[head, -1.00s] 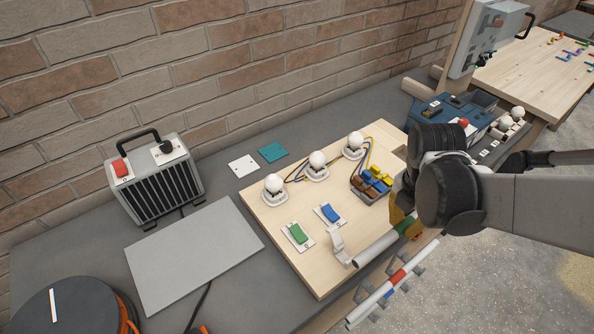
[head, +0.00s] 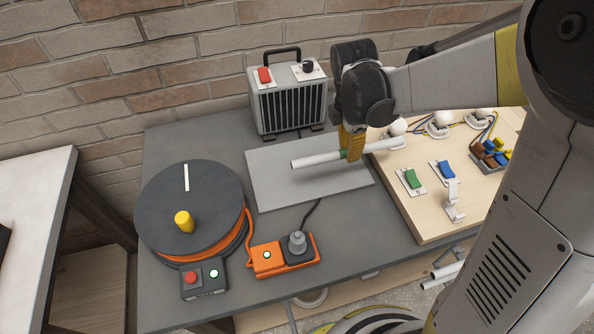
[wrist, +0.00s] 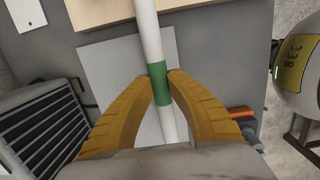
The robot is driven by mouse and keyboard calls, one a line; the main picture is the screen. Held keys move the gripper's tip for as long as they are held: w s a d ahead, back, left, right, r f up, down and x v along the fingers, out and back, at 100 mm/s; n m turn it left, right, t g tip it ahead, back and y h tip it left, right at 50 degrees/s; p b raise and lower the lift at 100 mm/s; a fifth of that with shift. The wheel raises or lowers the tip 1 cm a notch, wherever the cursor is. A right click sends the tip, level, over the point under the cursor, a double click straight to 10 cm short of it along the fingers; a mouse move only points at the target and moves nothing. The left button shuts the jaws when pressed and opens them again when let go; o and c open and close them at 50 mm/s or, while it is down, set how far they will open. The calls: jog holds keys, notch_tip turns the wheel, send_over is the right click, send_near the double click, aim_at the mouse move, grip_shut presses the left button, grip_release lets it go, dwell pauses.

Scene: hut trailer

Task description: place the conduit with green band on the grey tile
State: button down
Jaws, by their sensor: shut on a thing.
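My gripper (head: 353,145) has yellow fingers shut on the white conduit (head: 315,159) at its green band (head: 343,154). The conduit is held level or nearly so, and appears raised over the grey tile (head: 270,185). In the head view its right end overlaps the edge of the wooden board. In the wrist view the conduit (wrist: 150,30) runs top to bottom between the fingertips (wrist: 160,78), across the grey tile (wrist: 105,62) beneath. The gap between conduit and tile is hard to judge. The tile's visible surface is bare.
A grey heater (head: 288,105) stands behind the tile. A cable reel (head: 190,215) is at its left, an orange socket block (head: 268,260) in front. The wooden board (head: 425,215) with switches (head: 411,180) and a white clip (head: 454,203) lies at right.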

jog(key=b, duration=0.3)
send_over(312, 177)
notch_tip(312, 177, down, 6)
jog(key=shift+a+r, duration=0.1)
jog(key=shift+r, duration=0.05)
jog(key=shift+f+b, duration=0.7)
jog(key=shift+f, duration=1.2)
jog(key=shift+f, duration=0.2)
jog(key=c, duration=1.4)
grip_release()
